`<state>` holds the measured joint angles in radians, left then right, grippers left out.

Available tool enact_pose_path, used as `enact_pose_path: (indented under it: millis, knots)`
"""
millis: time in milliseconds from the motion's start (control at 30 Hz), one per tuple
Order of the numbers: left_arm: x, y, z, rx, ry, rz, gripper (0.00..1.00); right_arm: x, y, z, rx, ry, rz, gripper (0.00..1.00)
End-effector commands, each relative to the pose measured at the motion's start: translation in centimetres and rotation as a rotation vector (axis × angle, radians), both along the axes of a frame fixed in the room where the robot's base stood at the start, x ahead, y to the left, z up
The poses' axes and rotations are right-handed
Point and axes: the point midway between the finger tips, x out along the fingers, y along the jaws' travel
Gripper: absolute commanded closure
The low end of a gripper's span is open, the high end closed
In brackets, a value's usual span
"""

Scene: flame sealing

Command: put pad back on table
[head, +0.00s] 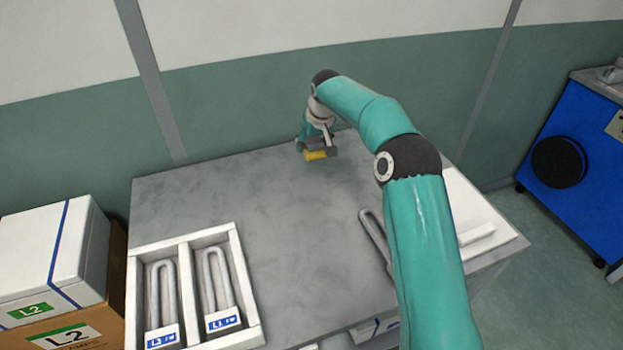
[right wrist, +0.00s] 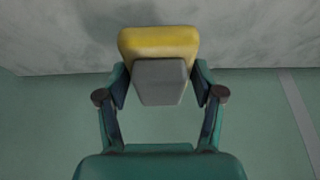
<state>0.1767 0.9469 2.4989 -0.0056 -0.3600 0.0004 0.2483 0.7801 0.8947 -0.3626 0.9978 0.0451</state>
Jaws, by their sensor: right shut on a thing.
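The pad has a yellow face and a grey block behind it. In the head view the pad (head: 316,155) is near the far edge of the grey table (head: 270,200). My right gripper (head: 318,142) is shut on the pad's grey block. In the right wrist view the pad (right wrist: 158,45) sits between the two fingers of my right gripper (right wrist: 160,90), its yellow part farthest from the palm. Whether the pad touches the table is hard to tell. My left gripper is not in view.
A white tray (head: 186,240) with two U-shaped tubes stands at the table's front left. Another U-shaped tube (head: 372,232) lies partly behind my right arm, by a white board (head: 490,225). White and brown boxes stand left; a blue cabinet (head: 585,150) stands right. The table's middle is clear.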

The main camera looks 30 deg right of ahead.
Motion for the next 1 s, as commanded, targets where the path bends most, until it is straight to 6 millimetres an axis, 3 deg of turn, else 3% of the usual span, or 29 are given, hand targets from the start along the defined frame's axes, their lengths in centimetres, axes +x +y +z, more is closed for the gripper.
enact_pose_path:
  millis: [100, 300, 533, 800, 1000]
  knots:
    - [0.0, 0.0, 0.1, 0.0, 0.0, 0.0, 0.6, -0.1, 0.0, -3.4, 0.0, 0.006, 0.001, 0.66]
    - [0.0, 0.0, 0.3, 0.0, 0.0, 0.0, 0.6, -0.1, 0.0, -7.1, 0.0, 0.001, 0.0, 0.66]
    - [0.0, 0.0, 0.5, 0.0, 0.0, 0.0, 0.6, 0.0, 0.1, -8.8, 0.0, 0.001, 0.001, 0.66]
    - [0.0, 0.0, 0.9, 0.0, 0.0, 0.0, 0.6, 0.0, 0.1, -12.2, 0.0, 0.0, 0.001, 0.66]
    - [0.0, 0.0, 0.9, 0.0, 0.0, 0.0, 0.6, 0.0, 0.1, -12.5, -0.001, -0.001, 0.002, 0.66]
